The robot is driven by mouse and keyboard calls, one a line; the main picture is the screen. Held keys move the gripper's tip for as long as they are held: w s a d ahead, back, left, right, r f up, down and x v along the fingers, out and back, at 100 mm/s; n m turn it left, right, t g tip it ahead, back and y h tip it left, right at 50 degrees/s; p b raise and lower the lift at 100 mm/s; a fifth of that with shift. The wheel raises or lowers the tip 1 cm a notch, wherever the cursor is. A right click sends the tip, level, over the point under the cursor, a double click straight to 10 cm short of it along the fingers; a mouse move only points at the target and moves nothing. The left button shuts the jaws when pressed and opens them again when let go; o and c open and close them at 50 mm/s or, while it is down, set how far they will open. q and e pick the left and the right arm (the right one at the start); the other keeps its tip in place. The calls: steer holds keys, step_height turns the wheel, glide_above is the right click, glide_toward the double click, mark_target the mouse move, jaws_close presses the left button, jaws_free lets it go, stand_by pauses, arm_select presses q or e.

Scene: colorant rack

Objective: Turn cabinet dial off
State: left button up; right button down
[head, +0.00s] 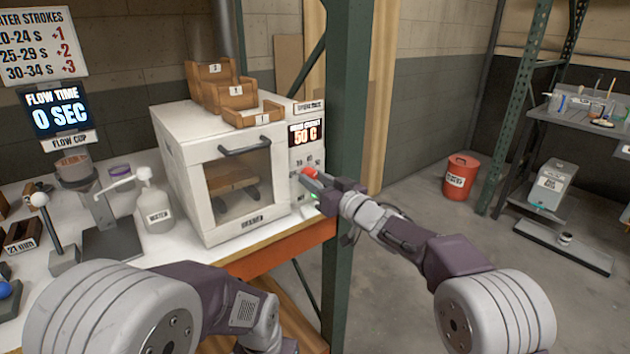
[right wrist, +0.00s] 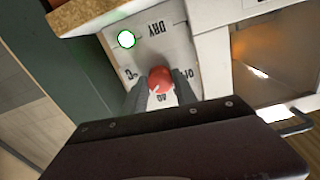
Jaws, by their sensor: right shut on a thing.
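The white cabinet (head: 180,160) stands on the bench with its glass door closed. A panel on its right side carries a lit display reading about 50 C. Below the display is the red dial (head: 309,173). My right gripper (head: 316,181) is at the panel, shut on the red dial. In the right wrist view the red dial (right wrist: 160,79) sits between the two fingers of my right gripper (right wrist: 160,87), with labels printed around it. The dial's exact setting is hard to read. My left arm shows at the lower left; its fingers are out of view.
A green post (head: 350,150) stands just right of the cabinet. Wooden trays (head: 228,92) sit on top of it. A white bottle (head: 153,208) and the flow cup stand (head: 110,235) are to its left. A lit round button (right wrist: 126,39) is near the dial.

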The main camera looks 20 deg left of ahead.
steer(key=n, duration=0.2)
steer(key=shift+f+n, duration=0.1)
steer(key=shift+n, duration=0.3)
steer(key=n+b, duration=0.1)
steer(key=n, duration=0.2)
steer(key=shift+n, duration=0.4)
steer(key=n+b, duration=0.2)
steer(key=n, duration=0.4)
steer(key=n+b, duration=0.2)
steer(key=n, duration=0.5)
steer(key=shift+b, duration=0.35)
steer(key=n+b, duration=0.2)
steer(key=n, duration=0.4)
steer(key=shift+y, duration=0.3)
steer(key=c, duration=1)
jaws_free()
steer(key=shift+o, duration=0.2)
